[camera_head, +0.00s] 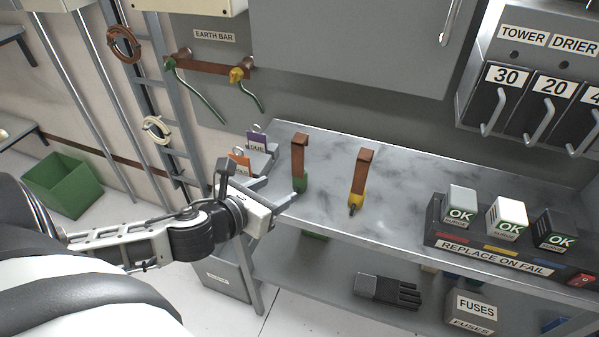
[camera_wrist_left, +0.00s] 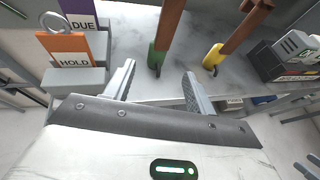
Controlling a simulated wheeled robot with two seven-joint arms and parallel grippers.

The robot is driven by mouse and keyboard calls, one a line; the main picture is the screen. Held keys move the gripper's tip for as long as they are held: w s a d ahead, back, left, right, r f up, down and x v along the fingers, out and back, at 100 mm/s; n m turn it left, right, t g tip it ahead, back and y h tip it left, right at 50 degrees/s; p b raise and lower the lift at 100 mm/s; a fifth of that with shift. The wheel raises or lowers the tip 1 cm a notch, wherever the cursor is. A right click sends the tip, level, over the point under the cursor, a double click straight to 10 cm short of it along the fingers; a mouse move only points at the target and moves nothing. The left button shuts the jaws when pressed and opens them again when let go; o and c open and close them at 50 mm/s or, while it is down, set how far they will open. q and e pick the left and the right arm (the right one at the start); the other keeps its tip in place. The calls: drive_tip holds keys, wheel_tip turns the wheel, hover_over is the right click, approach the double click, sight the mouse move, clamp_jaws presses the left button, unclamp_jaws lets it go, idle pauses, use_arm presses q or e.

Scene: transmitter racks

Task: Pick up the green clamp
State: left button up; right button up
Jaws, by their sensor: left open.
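The green clamp (camera_head: 301,183) stands on the grey worktop with a tall brown hooked bar rising from its green lower part. In the left wrist view its green part (camera_wrist_left: 155,57) lies between the lines of my two fingers, at or just beyond their tips. My left gripper (camera_head: 283,188) is open, reaching in low from the left at the worktop's left end; I cannot tell whether it touches the clamp. It also shows in the left wrist view (camera_wrist_left: 159,70). A similar yellow clamp (camera_head: 357,198) stands to the right.
Tag holders with an orange HOLD tag (camera_wrist_left: 74,50) and a purple DUE tag (camera_head: 257,142) stand close left of the clamp. A block rack (camera_head: 470,248) is at the right. An earth bar (camera_head: 212,67) with cables hangs behind. The worktop between is clear.

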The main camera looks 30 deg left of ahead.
sight(304, 175)
use_arm(q)
drive_tip(key=x, duration=1.3)
drive_tip(key=shift+s+a+f, duration=0.1)
drive_tip(key=shift+f, duration=0.1)
clamp_jaws()
